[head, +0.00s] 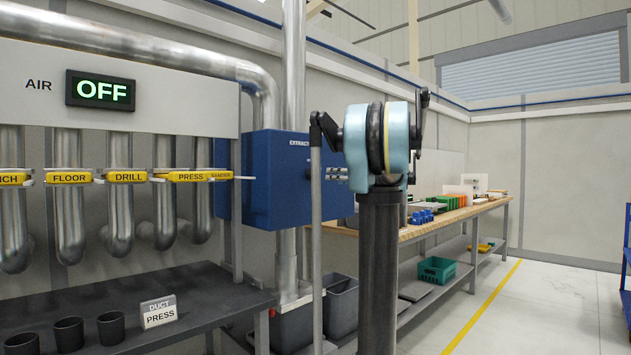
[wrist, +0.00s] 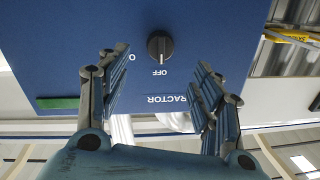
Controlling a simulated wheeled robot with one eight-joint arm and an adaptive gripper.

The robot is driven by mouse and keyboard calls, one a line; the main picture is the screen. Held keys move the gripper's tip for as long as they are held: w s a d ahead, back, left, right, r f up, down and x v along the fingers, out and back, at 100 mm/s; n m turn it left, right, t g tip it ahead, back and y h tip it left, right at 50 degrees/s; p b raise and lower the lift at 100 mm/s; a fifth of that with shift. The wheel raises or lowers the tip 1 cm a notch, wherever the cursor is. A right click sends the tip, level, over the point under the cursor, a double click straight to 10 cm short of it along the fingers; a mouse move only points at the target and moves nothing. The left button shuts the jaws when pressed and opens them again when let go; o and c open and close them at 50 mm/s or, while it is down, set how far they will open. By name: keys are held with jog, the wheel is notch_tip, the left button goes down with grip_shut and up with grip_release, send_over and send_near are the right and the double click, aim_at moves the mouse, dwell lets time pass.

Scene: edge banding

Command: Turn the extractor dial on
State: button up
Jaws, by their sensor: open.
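The extractor box (head: 262,195) is a blue cabinet on the wall, left of my arm in the head view. In the wrist view its blue face (wrist: 80,30) fills most of the picture, with upside-down lettering. The black round dial (wrist: 160,46) sits on that face, its pale mark toward the OFF label. A second label left of it is partly hidden by a finger. My gripper (wrist: 160,64) is open, its fingers on either side of the dial in the picture; I see no contact.
A wall display (head: 101,90) reads AIR OFF. Yellow labelled gates cross metal ducts at left. A dark bench (head: 190,300) holds black cups and a DUCT PRESS card (head: 158,312). A wooden workbench (head: 450,215) with parts stands behind my arm.

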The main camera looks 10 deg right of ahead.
aim_at(316, 176)
jog(key=x, duration=1.1)
jog(key=shift+w+a, duration=0.25)
jog(key=c, duration=1.1)
